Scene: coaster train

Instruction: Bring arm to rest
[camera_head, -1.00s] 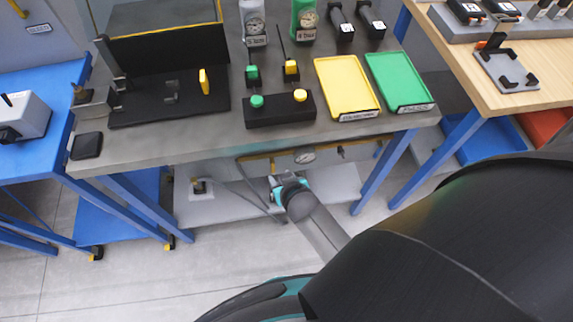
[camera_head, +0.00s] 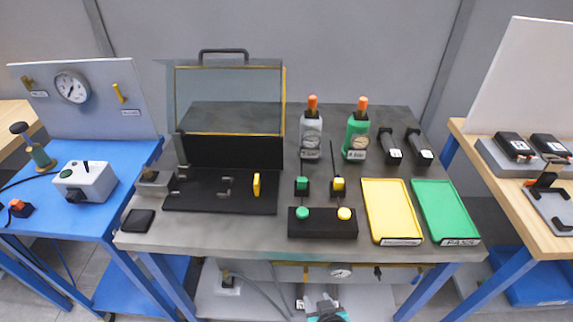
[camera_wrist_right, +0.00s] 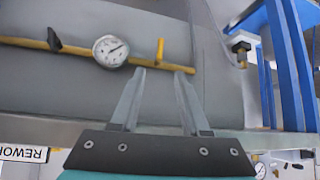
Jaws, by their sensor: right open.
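My right gripper (camera_head: 322,303) shows at the bottom edge of the head view, low in front of the grey workbench (camera_head: 215,229) and below its top. In the right wrist view its two grey fingers (camera_wrist_right: 159,78) are spread apart with nothing between them. Beyond them are a round gauge (camera_wrist_right: 111,51) and a yellow pipe (camera_wrist_right: 30,43). The rest of my right arm is out of the head view. My left gripper is in neither view.
The bench holds an open-lidded black case (camera_head: 220,192), a two-button box (camera_head: 322,228), a yellow tray (camera_head: 390,210), a green tray (camera_head: 445,210) and two bottles. A blue table (camera_head: 105,213) stands left, a wooden table (camera_head: 520,225) right. The bench edge lies above my gripper.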

